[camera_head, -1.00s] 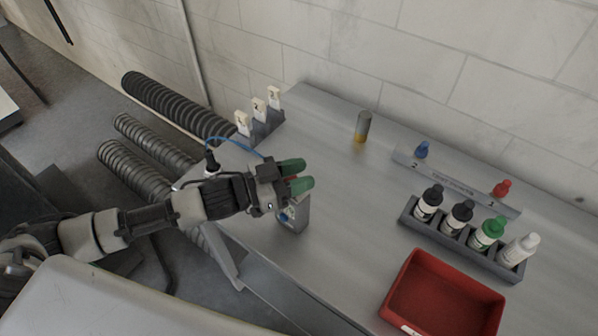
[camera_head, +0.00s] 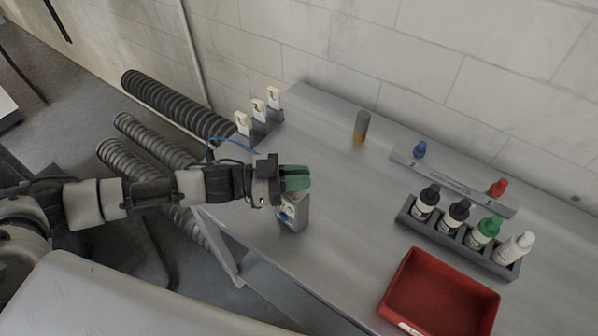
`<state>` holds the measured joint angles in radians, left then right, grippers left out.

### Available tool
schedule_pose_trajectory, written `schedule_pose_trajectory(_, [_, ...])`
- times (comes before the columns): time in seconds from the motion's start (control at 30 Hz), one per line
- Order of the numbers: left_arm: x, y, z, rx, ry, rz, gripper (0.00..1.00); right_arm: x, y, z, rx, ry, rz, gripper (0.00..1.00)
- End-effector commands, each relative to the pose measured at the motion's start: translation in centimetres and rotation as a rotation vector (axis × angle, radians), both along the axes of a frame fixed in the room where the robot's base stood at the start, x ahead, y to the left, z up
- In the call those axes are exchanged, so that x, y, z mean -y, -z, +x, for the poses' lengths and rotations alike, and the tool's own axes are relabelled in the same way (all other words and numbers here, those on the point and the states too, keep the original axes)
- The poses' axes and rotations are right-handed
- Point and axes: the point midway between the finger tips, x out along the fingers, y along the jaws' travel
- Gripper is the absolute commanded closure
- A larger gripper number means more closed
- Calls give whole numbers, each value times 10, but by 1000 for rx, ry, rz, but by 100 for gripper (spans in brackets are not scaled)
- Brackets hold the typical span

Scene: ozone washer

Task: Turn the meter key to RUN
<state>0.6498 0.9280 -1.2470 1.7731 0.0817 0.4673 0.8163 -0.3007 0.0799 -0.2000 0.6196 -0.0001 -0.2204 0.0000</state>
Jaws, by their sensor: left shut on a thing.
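The key's pointing direction and any RUN mark cannot be read. My right gripper is not in view.
A rack with white tags (camera_head: 259,112) stands at the bench's back left, with a blue cable (camera_head: 232,143) nearby. A grey-and-amber cylinder (camera_head: 361,127), a labelled strip (camera_head: 455,183), a bottle rack (camera_head: 461,244) and a red tray (camera_head: 438,293) are to the right. The bench middle is clear.

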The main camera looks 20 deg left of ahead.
Motion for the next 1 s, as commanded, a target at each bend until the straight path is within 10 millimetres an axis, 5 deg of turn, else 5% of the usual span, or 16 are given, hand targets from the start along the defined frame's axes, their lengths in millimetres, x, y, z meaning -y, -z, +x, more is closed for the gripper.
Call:
schedule_pose_trajectory(0.37, [0,0,-1,0,30,1,100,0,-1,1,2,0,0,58])
schedule_pose_trajectory(0.4, [0,0,-1,0,29,1,85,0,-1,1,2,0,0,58])
schedule_pose_trajectory(0.57, [0,0,-1,0,29,1,62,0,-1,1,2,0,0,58])
schedule_pose_trajectory(1.0, [-17,3,-6,-1,26,3,62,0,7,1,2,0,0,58])
